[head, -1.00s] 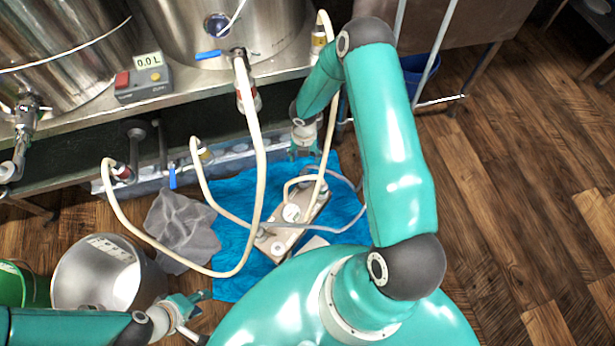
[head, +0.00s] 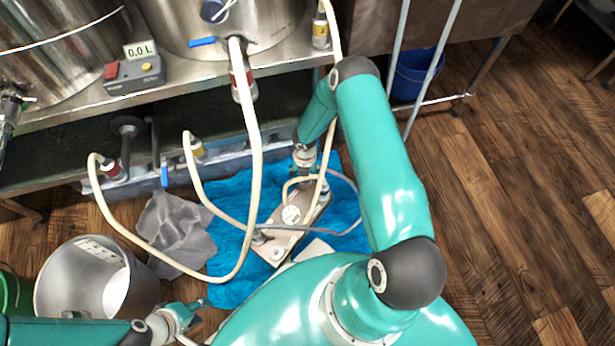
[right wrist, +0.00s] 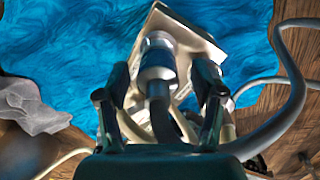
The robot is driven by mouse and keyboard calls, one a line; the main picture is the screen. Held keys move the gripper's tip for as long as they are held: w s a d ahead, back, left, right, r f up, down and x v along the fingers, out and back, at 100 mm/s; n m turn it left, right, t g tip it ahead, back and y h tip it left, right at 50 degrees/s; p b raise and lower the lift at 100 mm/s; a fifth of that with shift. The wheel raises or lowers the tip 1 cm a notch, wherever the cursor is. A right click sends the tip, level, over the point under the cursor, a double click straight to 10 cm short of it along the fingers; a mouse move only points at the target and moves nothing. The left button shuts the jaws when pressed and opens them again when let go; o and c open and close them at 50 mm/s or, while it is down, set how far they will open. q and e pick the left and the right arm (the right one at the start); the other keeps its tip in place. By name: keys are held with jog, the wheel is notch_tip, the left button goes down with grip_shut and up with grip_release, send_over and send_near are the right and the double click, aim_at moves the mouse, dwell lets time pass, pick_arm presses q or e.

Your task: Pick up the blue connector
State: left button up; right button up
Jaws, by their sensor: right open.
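A metal hose connector with a bluish collar (right wrist: 158,62) sits at the plate pump (head: 290,215) on the blue cloth, with a dark hose running from it. My right gripper (right wrist: 160,95) is open, with one finger on each side of this connector and its hose. Small gaps seem to show; contact cannot be told. In the head view my right gripper (head: 304,172) is at the far end of the pump, and the connector is hidden there. My left gripper (head: 200,312) is empty and looks open, beside the steel pot at the lower left.
Pale hoses loop over the blue cloth (head: 235,285); one crosses the pump. A grey rag (head: 170,225), a steel pot (head: 60,280) and a green bucket (head: 12,295) lie left. The steel bench (head: 190,85) with tanks stands behind. Floor at right is clear.

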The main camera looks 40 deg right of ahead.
jog(key=shift+f, duration=0.2)
grip_shut()
jog(key=shift+r, duration=0.15)
notch_tip(320, 180, up, 20)
jog(key=p, duration=0.7)
jog(key=shift+p, duration=0.4)
jog(key=shift+r+p, duration=2.15)
